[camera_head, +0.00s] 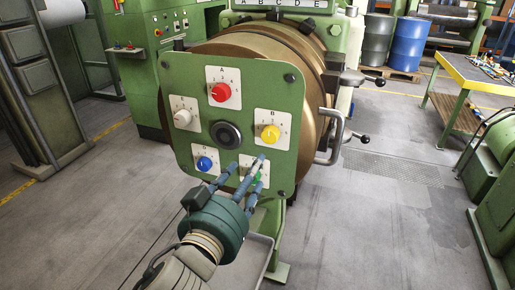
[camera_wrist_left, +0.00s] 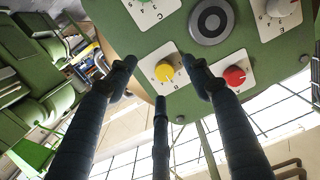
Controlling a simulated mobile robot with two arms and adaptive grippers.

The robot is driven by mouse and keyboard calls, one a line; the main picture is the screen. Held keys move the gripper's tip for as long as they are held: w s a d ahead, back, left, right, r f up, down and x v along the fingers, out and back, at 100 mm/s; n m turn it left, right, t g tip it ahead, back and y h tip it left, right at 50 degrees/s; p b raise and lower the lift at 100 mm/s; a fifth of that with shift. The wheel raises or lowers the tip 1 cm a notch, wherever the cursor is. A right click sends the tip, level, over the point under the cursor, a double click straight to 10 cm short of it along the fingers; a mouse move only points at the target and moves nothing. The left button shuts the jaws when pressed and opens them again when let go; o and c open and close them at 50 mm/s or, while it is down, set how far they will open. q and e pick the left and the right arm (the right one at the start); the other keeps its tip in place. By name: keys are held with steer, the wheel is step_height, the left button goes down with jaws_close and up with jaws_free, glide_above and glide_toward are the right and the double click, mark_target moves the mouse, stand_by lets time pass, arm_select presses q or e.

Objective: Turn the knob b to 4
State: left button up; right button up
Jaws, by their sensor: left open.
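Knob B is a yellow round knob (camera_head: 270,134) on a white lettered plate at the right side of the green panel (camera_head: 175,80). It also shows in the left wrist view (camera_wrist_left: 164,71), framed between my fingertips. Its pointer setting is too small to read. My left gripper (camera_head: 247,172) is open and empty, with three dark fingers spread. In the head view its fingertips lie below and left of knob B, in front of the lower part of the panel. They appear apart from the knob. My right gripper is not in view.
The panel also carries a red knob A (camera_head: 221,92), a white knob (camera_head: 182,118), a blue knob (camera_head: 204,163) and a green knob (camera_head: 257,176) partly hidden by my fingers. A dark round hub (camera_head: 226,135) is central. A curved handle (camera_head: 333,140) juts out right.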

mark_target(269, 136)
arm_select(q)
steer(key=shift+t+h, duration=0.3)
steer(key=shift+h, duration=0.1)
steer(key=w+d+r, duration=0.1)
steer(key=w, duration=0.1)
steer(key=w+d+r, duration=0.1)
steer(key=w+r, duration=0.1)
steer(key=w, duration=0.1)
steer(key=shift+w+d+r, duration=0.2)
steer(key=shift+w+d, duration=0.15)
steer(key=shift+d, duration=0.05)
steer(key=shift+p+x, duration=0.5)
steer(key=shift+x, duration=0.6)
steer(key=shift+w+d, duration=0.1)
steer(key=shift+w, duration=0.25)
steer(key=shift+w+d+f, duration=0.1)
steer(key=shift+w+f, duration=0.05)
steer(key=shift+w, duration=0.1)
steer(key=c, duration=1.1)
steer(key=shift+c, duration=0.2)
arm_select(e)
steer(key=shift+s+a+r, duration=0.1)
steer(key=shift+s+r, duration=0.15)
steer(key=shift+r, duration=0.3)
